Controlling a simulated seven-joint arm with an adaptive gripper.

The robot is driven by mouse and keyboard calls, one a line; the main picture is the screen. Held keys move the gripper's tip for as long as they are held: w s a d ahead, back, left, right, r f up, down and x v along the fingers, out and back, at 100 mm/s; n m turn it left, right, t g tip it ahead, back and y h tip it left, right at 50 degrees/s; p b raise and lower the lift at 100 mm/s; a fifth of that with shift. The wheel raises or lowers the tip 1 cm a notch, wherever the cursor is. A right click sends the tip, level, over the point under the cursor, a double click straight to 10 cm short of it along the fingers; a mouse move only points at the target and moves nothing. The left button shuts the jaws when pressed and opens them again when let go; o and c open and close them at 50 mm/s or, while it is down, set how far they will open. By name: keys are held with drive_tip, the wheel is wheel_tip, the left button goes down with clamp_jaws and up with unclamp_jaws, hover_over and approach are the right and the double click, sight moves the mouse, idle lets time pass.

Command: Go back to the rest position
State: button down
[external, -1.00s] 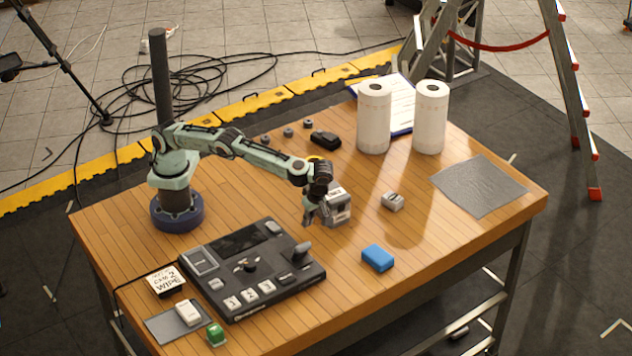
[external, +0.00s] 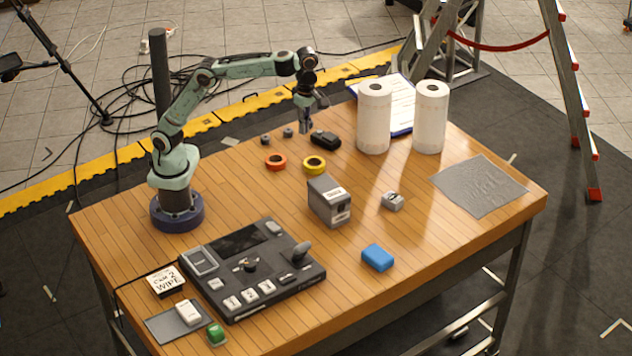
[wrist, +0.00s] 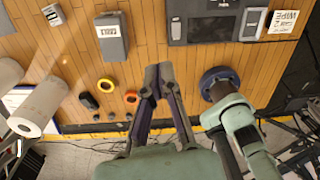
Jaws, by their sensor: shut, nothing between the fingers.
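My gripper (external: 304,128) is raised over the back part of the wooden table, left of the black object, with its fingers pointing down. In the wrist view my gripper (wrist: 158,80) is shut and empty, its two fingertips together over bare wood. My arm is bent upward from its round blue base (external: 177,212) at the table's left side. The grey labelled box (external: 330,201) stands apart from the gripper near the table's middle. It also shows in the wrist view (wrist: 111,40).
An orange ring (external: 275,162) and a yellow ring (external: 314,165) lie below the gripper. A black object (external: 325,139) and two paper rolls (external: 374,118) (external: 431,118) stand to its right. A control panel (external: 252,270) fills the front left. A blue block (external: 378,257) lies at the front.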

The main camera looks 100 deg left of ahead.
drive_tip(key=s+a+m, duration=0.4)
drive_tip(key=s, duration=0.5)
drive_tip(key=s+a+m, duration=0.4)
drive_tip(key=s, duration=0.4)
drive_tip(key=s+f+m+y, duration=0.1)
drive_tip(key=s+f+m, duration=0.9)
drive_tip(key=m, duration=0.9)
wheel_tip(320, 180, down, 4)
drive_tip(key=shift+s+d+r, duration=0.2)
drive_tip(key=shift+s+d, duration=0.05)
drive_tip(key=shift+s, duration=0.1)
drive_tip(key=c, duration=1.4)
unclamp_jaws()
drive_tip(key=shift+m, duration=0.4)
drive_tip(key=o, duration=1.4)
drive_tip(key=shift+r, duration=0.1)
drive_tip(key=w+d+r+m+t+h, duration=0.1)
drive_tip(key=w+d+r+m, duration=0.3)
drive_tip(key=w, duration=0.3)
drive_tip(key=w+d+r+m+t, duration=0.1)
drive_tip(key=w+d+r, duration=0.4)
drive_tip(key=w, duration=0.2)
drive_tip(key=w+d+f+m+g, duration=0.1)
drive_tip(key=d+f+m, duration=0.15)
drive_tip(key=d, duration=0.45)
drive_tip(key=d+f+m+g, duration=0.1)
drive_tip(key=d+f+m, duration=0.15)
drive_tip(key=d, duration=0.55)
wheel_tip(320, 180, down, 9)
drive_tip(key=shift+w+a, duration=0.2)
